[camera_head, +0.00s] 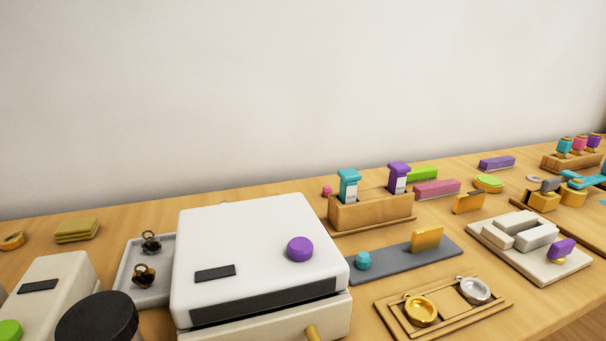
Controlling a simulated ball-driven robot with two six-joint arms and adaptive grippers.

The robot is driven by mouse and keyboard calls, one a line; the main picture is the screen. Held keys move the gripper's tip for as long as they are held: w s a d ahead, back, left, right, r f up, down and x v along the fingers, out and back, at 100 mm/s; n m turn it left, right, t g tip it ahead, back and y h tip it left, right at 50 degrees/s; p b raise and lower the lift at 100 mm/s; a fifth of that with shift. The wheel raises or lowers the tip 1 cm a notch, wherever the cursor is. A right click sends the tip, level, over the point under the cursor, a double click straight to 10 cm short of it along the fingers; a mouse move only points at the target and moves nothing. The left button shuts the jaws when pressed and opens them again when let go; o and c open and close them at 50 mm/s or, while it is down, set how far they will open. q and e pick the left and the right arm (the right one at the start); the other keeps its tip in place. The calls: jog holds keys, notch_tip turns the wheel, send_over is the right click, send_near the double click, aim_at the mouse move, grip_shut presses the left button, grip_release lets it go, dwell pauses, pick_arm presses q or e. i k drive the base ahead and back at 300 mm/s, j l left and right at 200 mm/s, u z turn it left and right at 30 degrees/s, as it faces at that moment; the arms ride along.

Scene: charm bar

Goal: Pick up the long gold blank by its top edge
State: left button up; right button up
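A gold blank (427,239) stands upright on its edge on a dark grey strip (391,261), right of the middle. Its top edge is free and nothing touches it. A second gold-orange plate (468,204) with a dark top edge stands behind it to the right; I cannot tell for sure whether it is also a blank. Neither of my grippers is in view.
A teal knob (363,261) sits on the strip left of the blank. A white press (248,251) stands to the left. A wooden tray (385,312) with gold and silver round pieces lies in front. A beige fixture (558,268) stands right. A wooden stamp holder (371,213) stands behind.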

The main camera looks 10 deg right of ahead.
aim_at(471, 201)
jog(key=z, duration=1.35)
jog(key=l+u, duration=0.45)
jog(key=l, duration=1.25)
jog(key=i, duration=0.05)
